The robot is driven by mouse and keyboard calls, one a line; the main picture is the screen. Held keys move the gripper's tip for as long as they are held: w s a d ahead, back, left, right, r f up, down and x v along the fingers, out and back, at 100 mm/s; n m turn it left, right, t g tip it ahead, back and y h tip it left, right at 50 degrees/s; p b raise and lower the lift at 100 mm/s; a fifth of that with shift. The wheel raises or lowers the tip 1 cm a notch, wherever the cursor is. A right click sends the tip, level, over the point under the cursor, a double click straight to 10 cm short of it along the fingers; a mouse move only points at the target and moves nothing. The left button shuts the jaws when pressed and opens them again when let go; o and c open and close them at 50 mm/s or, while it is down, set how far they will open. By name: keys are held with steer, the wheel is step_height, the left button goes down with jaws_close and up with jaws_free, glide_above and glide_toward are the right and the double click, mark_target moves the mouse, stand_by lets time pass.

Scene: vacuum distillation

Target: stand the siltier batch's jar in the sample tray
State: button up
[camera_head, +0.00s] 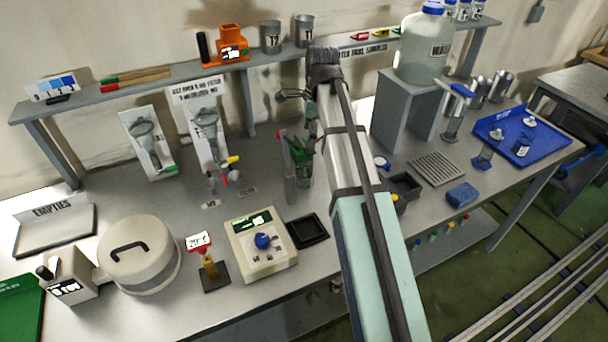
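Two grey-green cones stand in white holders at the back left, the left cone (147,143) and the right cone (207,122). Which batch is siltier I cannot tell at this size. A blue tray (568,146) lies at the right of the bench and holds small clear vessels with blue parts, one a jar with a blue label (523,146). Several blue-capped jars (464,10) stand on the shelf at top right. My arm crosses the middle of the view; my gripper (289,97) shows only as a dark shape left of the wrist, its fingers unclear.
A balance (260,252), a round lidded pot (138,255) and a small sign stand (209,268) occupy the front left. A white tray marked EMPTIES (54,238) lies far left. A large water jug (424,45) stands on a grey riser. A ribbed mat (437,168) lies before it.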

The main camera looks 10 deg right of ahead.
mark_target(303, 169)
steer(key=f+p, duration=0.1)
steer(key=f, duration=0.2)
steer(key=a+f+p, duration=0.1)
steer(key=f, duration=0.2)
steer(key=f+p, duration=0.1)
steer(key=f, duration=0.2)
steer(key=shift+a+f, duration=0.2)
steer(key=shift+f, duration=0.2)
steer(key=shift+a+f+p, duration=0.15)
steer(key=shift+f+p, duration=0.2)
steer(key=shift+f, duration=0.65)
steer(key=shift+a+f+p, duration=0.15)
steer(key=shift+f+p, duration=0.15)
steer(key=shift+f, duration=0.65)
steer(key=c, duration=1.4)
steer(key=shift+r, duration=0.15)
